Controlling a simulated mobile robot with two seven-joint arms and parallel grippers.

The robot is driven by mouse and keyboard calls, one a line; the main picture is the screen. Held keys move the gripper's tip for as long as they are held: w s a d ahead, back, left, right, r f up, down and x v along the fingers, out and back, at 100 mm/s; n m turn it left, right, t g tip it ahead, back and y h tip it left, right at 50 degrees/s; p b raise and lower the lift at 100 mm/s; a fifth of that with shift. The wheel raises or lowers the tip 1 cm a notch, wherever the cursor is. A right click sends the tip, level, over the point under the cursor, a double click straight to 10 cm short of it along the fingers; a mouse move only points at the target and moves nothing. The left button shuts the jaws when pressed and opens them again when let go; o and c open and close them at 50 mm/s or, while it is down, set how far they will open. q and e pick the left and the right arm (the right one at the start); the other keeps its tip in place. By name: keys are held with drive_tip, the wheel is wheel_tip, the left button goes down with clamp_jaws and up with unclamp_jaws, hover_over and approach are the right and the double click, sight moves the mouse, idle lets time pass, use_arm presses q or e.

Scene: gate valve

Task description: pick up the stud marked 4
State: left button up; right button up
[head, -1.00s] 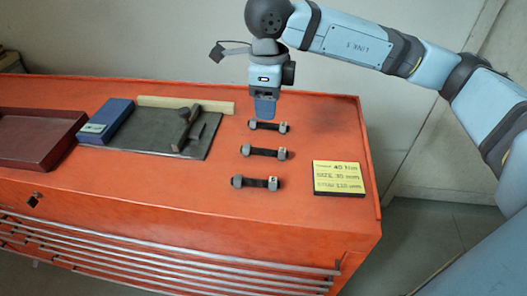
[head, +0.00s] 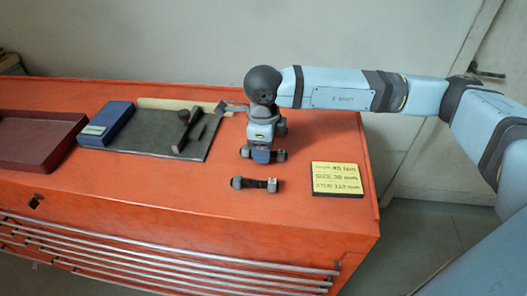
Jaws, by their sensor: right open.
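Two dark studs with grey nuts at their ends show on the orange cabinet top (head: 310,240). The near stud (head: 255,184) lies in full view with a small pale tag at its right end. The middle stud (head: 280,155) shows only its two ends. My right gripper (head: 262,157) points down over its middle and is open. I cannot tell whether the fingers are around that stud or just above it. The far stud is hidden behind my gripper. The marks on the tags are too small to read. My left gripper is out of view.
A yellow note (head: 338,179) lies to the right of the studs. To the left are a grey mat (head: 145,131) with a dark hammer-like tool (head: 186,130), a blue box (head: 106,123) and a dark red tray (head: 45,168). The cabinet top in front of the near stud is clear.

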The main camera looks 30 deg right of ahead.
drive_tip(key=shift+f, duration=0.65)
clamp_jaws()
drive_tip(key=shift+r, duration=0.1)
